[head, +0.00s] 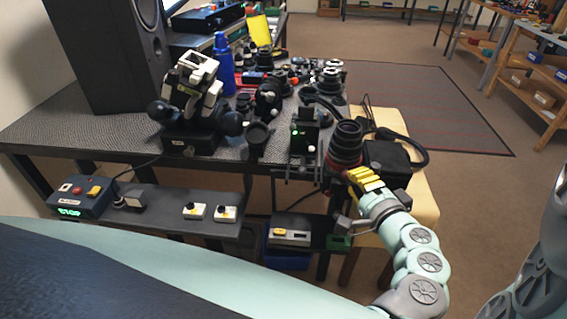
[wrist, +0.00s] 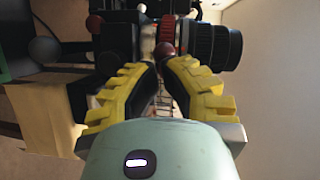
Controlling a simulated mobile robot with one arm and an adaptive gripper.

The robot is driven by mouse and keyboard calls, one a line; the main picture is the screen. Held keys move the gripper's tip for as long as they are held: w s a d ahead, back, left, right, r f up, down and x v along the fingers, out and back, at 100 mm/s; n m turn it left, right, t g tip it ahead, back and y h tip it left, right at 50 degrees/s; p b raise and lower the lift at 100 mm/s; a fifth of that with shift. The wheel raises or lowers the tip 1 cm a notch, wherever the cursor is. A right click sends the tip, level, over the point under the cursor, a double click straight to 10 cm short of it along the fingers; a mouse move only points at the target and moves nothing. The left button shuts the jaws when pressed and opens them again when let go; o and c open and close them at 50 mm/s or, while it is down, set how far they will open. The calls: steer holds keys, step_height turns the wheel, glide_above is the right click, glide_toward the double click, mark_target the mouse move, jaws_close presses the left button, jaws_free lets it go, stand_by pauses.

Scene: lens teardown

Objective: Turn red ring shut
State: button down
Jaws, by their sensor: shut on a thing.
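The red ring (head: 345,160) sits low on a black lens (head: 347,134) at the table's right front corner. In the wrist view the lens (wrist: 222,47) lies sideways across the top, and the red ring (wrist: 184,34) shows as a band at its left. A dark red round knob (wrist: 164,49) stands at my fingertips, beside the ring. My gripper (wrist: 164,62) has its yellow fingers drawn together at this knob. In the head view my gripper (head: 354,172) is just in front of the ring. The fingers partly hide their grip there.
A black box (head: 388,160) with a strap is close right of my gripper. A dark device with a green light (head: 305,135) stands close left. Several lenses and parts crowd the table behind. A low shelf (head: 160,203) with switch boxes runs in front.

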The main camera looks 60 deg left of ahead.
steer(key=shift+s+a+m+t+h, duration=0.2)
steer(key=shift+s+m+t+h, duration=0.2)
steer(key=shift+m+t, duration=0.3)
steer(key=shift+s+a+m+t+h, duration=0.25)
steer(key=shift+s+m+t, duration=0.25)
steer(key=shift+t, duration=0.4)
steer(key=shift+s+a, duration=0.2)
steer(key=shift+s, duration=0.05)
stand_by(1.3)
stand_by(1.8)
